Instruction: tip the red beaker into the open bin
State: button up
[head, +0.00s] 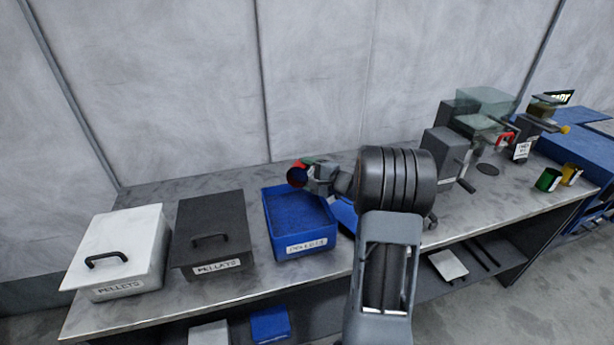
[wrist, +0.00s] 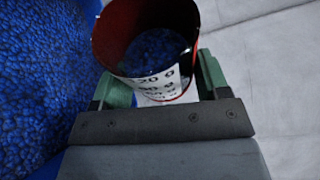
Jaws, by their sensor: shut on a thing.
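My gripper (wrist: 155,95) is shut on the red beaker (wrist: 112,38), with its green fingers on either side of it. The beaker has a white label with weight marks, and blue pellets lie inside it. In the head view the beaker (head: 297,175) is at the back of the open blue bin (head: 303,243), above it or its rear edge, with its dark mouth showing. It looks tilted there. The bin is filled with blue pellets and has a label reading PELLETS. In the wrist view the bin's pellets fill the left side.
A lidded black bin (head: 212,235) and a lidded white bin (head: 130,250) stand left of the blue bin. A blue lid lies partly behind my arm.

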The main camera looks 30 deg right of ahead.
aim_at(303, 167)
jog(key=shift+s+a+r+n+t+b, duration=0.15)
jog(key=shift+r+n+t+b, duration=0.45)
jog(key=shift+b, duration=2)
jog(key=shift+s+a+r+n+t+b, duration=0.15)
jog(key=shift+n+b, duration=0.85)
jog(key=shift+b, duration=1.55)
jog(key=shift+s+a+r+n+y+b, duration=0.25)
jog(key=shift+n+b, duration=0.35)
jog(key=shift+b, duration=1.25)
jog(key=shift+d+r+b, duration=0.1)
jog(key=shift+b, duration=0.3)
jog(key=shift+c, duration=0.5)
jog(key=shift+s+a+r+n+t+y+b, duration=0.25)
jog(key=shift+n+b, duration=0.5)
jog(key=shift+b, duration=1.2)
jog(key=shift+s+a+r+n+t+y+b, duration=0.2)
jog(key=shift+n+b, duration=0.55)
jog(key=shift+b, duration=1.15)
